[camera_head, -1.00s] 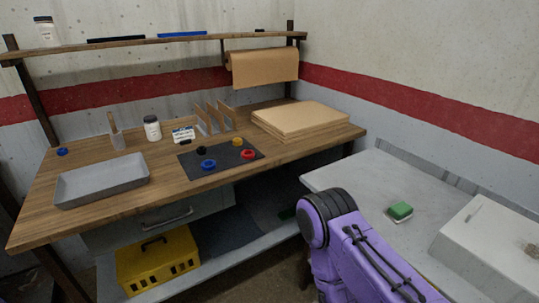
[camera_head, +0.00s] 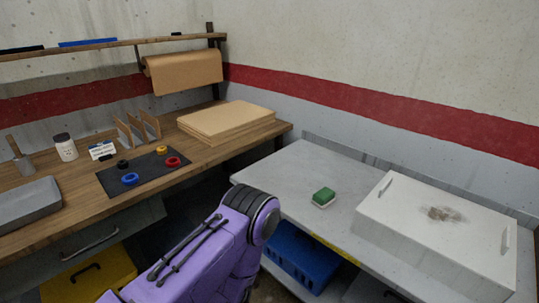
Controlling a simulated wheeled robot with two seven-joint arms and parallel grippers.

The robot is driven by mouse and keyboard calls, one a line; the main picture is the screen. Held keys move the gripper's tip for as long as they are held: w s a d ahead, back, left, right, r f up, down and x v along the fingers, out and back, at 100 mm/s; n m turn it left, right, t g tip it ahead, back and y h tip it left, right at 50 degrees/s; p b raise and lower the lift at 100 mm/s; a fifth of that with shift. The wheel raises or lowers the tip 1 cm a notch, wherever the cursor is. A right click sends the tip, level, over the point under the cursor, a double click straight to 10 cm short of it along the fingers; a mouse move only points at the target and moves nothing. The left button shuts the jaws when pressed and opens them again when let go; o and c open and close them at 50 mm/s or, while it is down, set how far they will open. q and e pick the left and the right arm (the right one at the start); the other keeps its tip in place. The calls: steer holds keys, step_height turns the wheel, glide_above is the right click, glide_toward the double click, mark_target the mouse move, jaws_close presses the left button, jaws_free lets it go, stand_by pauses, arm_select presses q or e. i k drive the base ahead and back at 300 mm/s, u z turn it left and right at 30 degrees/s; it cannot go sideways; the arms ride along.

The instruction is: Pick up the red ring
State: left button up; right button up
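The red ring (camera_head: 173,162) lies on a dark mat (camera_head: 137,184) on the wooden workbench, at the left of the head view. A blue ring (camera_head: 130,179), a black ring (camera_head: 123,165) and a yellow ring (camera_head: 161,150) lie on the same mat. A purple arm link of mine fills the lower middle of the view, in front of the bench and apart from the red ring. Neither of my grippers shows.
A grey tray (camera_head: 28,203), a white jar (camera_head: 65,148), wooden dividers (camera_head: 137,130) and stacked cardboard (camera_head: 226,120) are on the bench. A grey side table (camera_head: 285,172) holds a green sponge (camera_head: 323,196) and a white box (camera_head: 437,225). A blue crate (camera_head: 299,255) sits underneath.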

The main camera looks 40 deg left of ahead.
mark_target(167, 162)
steer(key=z, duration=0.75)
steer(key=k, duration=1.2)
steer(key=u, duration=1.15)
steer(key=i, duration=0.45)
steer(key=u, duration=0.05)
